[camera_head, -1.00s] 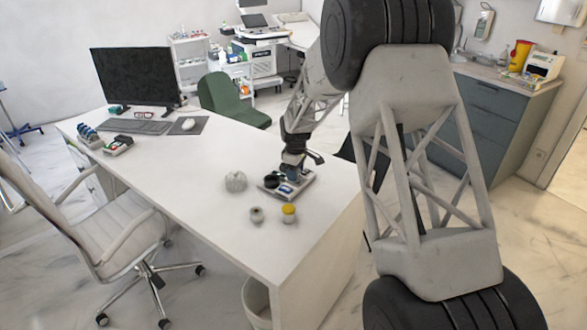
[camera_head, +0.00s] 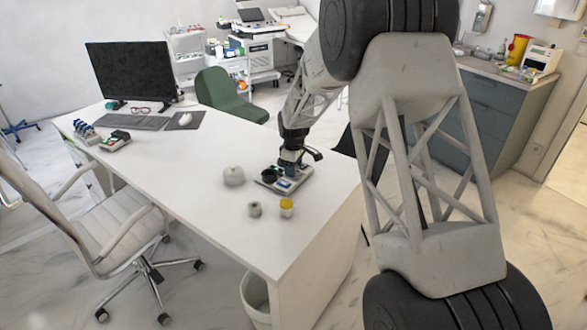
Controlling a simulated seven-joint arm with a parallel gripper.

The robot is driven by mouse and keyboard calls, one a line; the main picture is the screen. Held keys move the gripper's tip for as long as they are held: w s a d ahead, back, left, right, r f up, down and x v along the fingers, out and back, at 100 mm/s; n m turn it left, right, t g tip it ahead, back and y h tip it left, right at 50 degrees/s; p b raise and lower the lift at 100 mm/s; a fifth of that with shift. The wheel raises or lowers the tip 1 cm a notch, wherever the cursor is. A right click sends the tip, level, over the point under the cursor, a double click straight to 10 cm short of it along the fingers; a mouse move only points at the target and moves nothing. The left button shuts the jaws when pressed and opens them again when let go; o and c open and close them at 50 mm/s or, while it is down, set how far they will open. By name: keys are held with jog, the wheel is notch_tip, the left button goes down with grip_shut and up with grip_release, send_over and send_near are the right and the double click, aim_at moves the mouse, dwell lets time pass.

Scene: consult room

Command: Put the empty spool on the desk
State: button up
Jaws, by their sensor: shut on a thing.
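My gripper (camera_head: 288,170) is low over a shallow tray (camera_head: 305,183) on the white desk (camera_head: 190,180), near the desk's right end. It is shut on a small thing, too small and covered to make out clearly. A black round thing (camera_head: 268,175) and a blue-and-white thing (camera_head: 284,184) show at the tray, close to the fingers. A small grey round piece with a darker centre (camera_head: 254,209) stands on the desk in front of the tray. It looks spool-like, but I cannot tell if it is the empty spool.
A yellow-topped jar (camera_head: 286,208) and a white round pot (camera_head: 233,176) stand near the tray. A monitor (camera_head: 128,72), keyboard (camera_head: 138,123) and small holders (camera_head: 115,140) are at the far left. A white chair (camera_head: 120,210) stands in front.

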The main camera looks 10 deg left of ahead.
send_over(235, 202)
jog(key=shift+f, duration=0.2)
dwell(0.4)
jog(key=shift+f, duration=0.25)
jog(key=shift+f, duration=3.15)
jog(key=shift+f, duration=0.6)
jog(key=o, duration=1)
jog(key=shift+c, duration=0.2)
jog(key=shift+r, duration=0.1)
notch_tip(235, 202, up, 8)
jog(key=shift+f, duration=0.2)
